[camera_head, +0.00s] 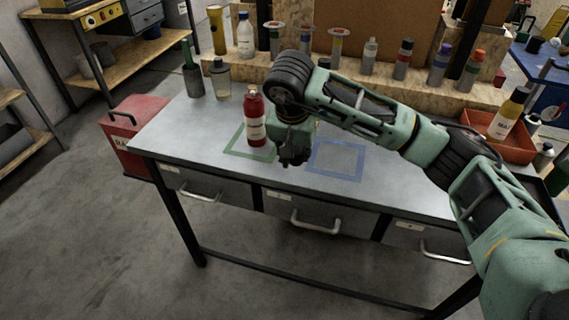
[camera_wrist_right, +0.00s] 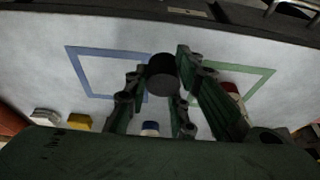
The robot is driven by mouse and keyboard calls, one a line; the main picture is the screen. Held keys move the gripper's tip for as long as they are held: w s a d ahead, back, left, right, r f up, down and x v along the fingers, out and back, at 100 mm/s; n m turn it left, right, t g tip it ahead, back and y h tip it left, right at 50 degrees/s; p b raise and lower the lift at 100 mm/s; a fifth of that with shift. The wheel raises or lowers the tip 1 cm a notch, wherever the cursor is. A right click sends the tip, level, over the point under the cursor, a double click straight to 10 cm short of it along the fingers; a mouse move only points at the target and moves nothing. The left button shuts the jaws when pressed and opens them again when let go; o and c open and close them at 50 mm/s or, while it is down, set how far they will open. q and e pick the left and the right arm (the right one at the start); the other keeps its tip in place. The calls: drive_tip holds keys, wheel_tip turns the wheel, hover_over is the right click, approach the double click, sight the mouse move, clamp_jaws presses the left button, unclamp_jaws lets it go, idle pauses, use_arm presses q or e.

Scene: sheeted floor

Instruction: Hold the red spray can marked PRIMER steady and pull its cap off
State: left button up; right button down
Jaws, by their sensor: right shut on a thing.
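The red spray can (camera_head: 254,124) with a white label stands upright at the back of the green outlined square on the grey bench. Its narrow top shows no dark cap, and the label text is too small to read. My right gripper (camera_head: 292,162) is just right of the can, apart from it, between the green and blue squares. In the wrist view my right gripper (camera_wrist_right: 160,88) is shut on a dark round cap (camera_wrist_right: 162,72). Part of the red can shows behind a finger there (camera_wrist_right: 232,89). My left gripper is not in view.
The blue outlined square (camera_head: 338,160) on the bench is empty. A green bottle (camera_head: 192,78) and a clear jar (camera_head: 221,82) stand at the back left. Several bottles and cans line a wooden shelf (camera_head: 345,75) behind. A red tray (camera_head: 490,122) sits at the right.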

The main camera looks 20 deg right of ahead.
drive_tip(key=shift+w+a+f, duration=0.35)
drive_tip(key=shift+a+f, duration=0.1)
drive_tip(key=shift+a, duration=0.2)
drive_tip(key=shift+w+a+f, duration=0.35)
drive_tip(key=shift+a+f, duration=0.05)
drive_tip(key=shift+a, duration=0.2)
wheel_tip(320, 180, down, 3)
drive_tip(key=shift+f+p, duration=0.15)
drive_tip(key=shift+p, duration=0.45)
drive_tip(key=shift+f, duration=0.45)
drive_tip(key=c, duration=1.5)
unclamp_jaws()
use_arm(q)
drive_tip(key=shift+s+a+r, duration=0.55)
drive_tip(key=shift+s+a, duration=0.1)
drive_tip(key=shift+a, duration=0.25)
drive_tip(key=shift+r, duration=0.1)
